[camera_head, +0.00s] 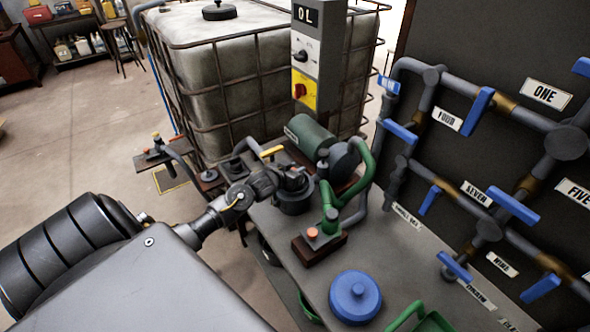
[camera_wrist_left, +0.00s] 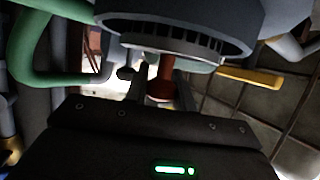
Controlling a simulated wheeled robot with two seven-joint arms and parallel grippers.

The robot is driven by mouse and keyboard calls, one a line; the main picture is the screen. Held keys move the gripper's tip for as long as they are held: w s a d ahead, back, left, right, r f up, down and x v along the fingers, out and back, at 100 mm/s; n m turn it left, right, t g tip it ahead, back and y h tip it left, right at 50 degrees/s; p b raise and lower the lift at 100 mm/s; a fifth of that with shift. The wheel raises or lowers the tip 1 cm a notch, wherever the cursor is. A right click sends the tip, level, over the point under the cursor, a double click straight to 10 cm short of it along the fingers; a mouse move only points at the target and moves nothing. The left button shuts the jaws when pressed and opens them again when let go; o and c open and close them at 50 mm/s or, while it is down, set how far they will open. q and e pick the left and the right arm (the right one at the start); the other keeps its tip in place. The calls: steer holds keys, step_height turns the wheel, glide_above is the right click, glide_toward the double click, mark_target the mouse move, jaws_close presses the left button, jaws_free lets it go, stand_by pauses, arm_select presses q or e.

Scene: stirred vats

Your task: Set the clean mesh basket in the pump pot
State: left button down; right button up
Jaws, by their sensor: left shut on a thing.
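My left gripper (camera_head: 284,180) reaches in from the left to the dark pump pot (camera_head: 293,203) on the bench. In the left wrist view the gripper (camera_wrist_left: 161,92) is shut on a red-brown handle (camera_wrist_left: 163,72). The handle joins a slotted round rim, which looks like the mesh basket (camera_wrist_left: 180,43). A large grey rounded body surrounds that rim; it looks like the pot. The basket is mostly hidden, and I cannot tell how deep it sits or whether it rests in the pot. A blue lid (camera_head: 355,296) with a knob lies on the bench. My right gripper is out of view.
A green pump motor (camera_head: 311,137) and green pipes (camera_head: 363,180) stand close behind and right of the pot. A yellow-handled valve (camera_head: 272,151) is just behind the gripper. A red button box (camera_head: 318,238) sits in front. A caged tank (camera_head: 230,80) stands behind.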

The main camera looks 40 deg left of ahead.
arm_select(q)
steer(key=shift+f, duration=0.15)
steer(key=shift+f, duration=0.65)
steer(key=c, duration=1.2)
jaws_free()
steer(key=shift+o, duration=0.2)
steer(key=shift+r, duration=0.1)
steer(key=shift+r, duration=0.2)
steer(key=v, duration=1.2)
steer(key=shift+r+b, duration=0.35)
